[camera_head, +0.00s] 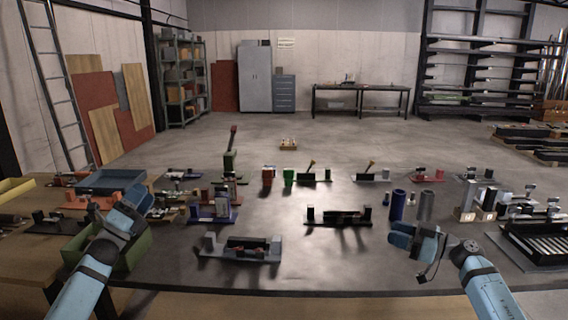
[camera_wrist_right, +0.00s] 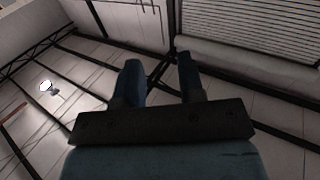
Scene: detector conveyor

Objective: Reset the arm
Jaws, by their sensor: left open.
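My left arm comes in from the lower left of the head view. Its gripper (camera_head: 128,212) is over the left part of the dark table, by a green bin (camera_head: 136,252); its fingers are hard to make out there. My right arm is at the lower right of the head view, folded, with its blue end part (camera_head: 416,240) above the table's right front. In the right wrist view the two fingers of my right gripper (camera_wrist_right: 161,80) stand apart with nothing between them. They point up toward the ceiling and wall.
The dark table (camera_head: 330,272) carries several small fixtures, including a grey one (camera_head: 240,250) at front and a black one (camera_head: 338,216) mid-table. Blue (camera_head: 397,204) and grey (camera_head: 425,206) cylinders stand near my right arm. A blue tray (camera_head: 110,181) lies at left. The front middle is clear.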

